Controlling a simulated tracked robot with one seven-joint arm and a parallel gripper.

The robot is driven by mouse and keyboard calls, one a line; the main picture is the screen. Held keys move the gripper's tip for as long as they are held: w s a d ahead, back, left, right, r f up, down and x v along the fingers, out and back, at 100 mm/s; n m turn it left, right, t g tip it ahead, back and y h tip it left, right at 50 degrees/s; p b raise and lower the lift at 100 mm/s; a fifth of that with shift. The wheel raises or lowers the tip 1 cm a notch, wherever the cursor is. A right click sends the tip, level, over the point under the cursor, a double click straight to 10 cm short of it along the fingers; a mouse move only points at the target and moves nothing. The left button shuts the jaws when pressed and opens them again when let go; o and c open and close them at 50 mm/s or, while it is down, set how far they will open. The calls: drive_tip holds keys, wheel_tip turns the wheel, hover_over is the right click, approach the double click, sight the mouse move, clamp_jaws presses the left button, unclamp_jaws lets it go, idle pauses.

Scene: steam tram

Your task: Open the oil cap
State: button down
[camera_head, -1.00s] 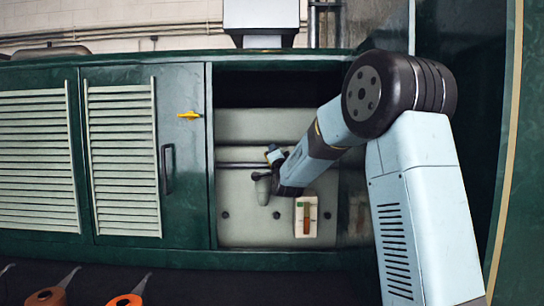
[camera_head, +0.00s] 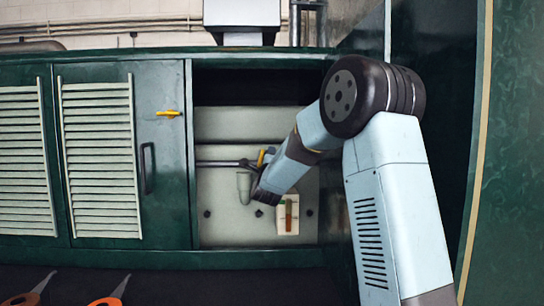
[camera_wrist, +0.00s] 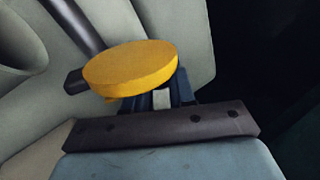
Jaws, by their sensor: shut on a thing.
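The yellow oil cap (camera_wrist: 130,68) is a round disc, seen tilted and close up in the wrist view. My gripper (camera_wrist: 155,100) is shut on it; the cap covers part of the fingers. Cap and neck look apart.
A dark horizontal pipe (camera_head: 220,163) runs behind the neck inside the open compartment. A gauge with a reddish-brown column (camera_head: 288,214) is below my gripper. A green louvred door (camera_head: 165,200) with a yellow latch (camera_head: 169,113) closes off the left side.

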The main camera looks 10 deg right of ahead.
drive_tip(key=shift+a+f, duration=0.1)
drive_tip(key=shift+f, duration=0.1)
idle(0.3)
drive_tip(key=c, duration=1.1)
unclamp_jaws()
drive_tip(key=shift+r, duration=0.1)
drive_tip(key=shift+o, duration=0.2)
drive_tip(key=shift+s, duration=0.15)
drive_tip(key=v, duration=1.3)
drive_tip(key=shift+s, duration=0.25)
